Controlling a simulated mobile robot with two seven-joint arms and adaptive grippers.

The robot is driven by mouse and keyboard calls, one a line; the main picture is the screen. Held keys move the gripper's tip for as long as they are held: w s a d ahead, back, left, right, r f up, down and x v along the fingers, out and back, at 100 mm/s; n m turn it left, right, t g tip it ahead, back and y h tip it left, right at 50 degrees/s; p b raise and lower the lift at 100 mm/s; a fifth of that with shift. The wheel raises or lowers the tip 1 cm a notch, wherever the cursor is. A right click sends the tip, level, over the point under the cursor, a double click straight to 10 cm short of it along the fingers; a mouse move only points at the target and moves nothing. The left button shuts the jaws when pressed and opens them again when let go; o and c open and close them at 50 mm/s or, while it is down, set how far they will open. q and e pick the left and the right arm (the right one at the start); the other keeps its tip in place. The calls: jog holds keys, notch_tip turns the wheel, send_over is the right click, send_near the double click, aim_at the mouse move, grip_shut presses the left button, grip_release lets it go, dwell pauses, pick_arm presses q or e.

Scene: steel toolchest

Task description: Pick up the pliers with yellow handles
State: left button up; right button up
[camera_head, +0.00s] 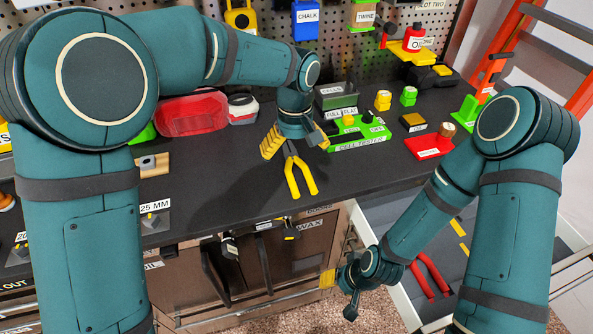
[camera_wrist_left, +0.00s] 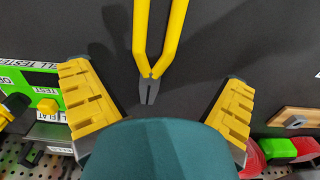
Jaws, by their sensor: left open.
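The pliers with yellow handles (camera_head: 299,179) lie on the dark bench top, with the handles toward the front edge. My left gripper (camera_head: 296,146) is above the jaw end of the pliers, open, with one yellow finger on each side. In the left wrist view the pliers (camera_wrist_left: 149,86) have their dark jaws between the two open fingers (camera_wrist_left: 158,102), touching neither. My right gripper (camera_head: 340,293) hangs low in front of the bench, away from the pliers; its opening is unclear.
A green cell tester (camera_head: 358,143) stands just right of my left gripper. A red container (camera_head: 192,113) is to the left. An open drawer with red-handled pliers (camera_head: 430,278) is at lower right. Bench around the yellow handles is clear.

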aim_at(298, 176)
pick_arm(q)
jog(key=shift+f, duration=0.95)
jog(key=f, duration=0.1)
jog(key=f+b, duration=0.1)
jog(key=f, duration=0.1)
jog(key=f+b, duration=0.1)
jog(key=f, duration=0.1)
jog(key=shift+w+d, duration=0.1)
jog(key=shift+d, duration=0.2)
jog(key=c, duration=1.4)
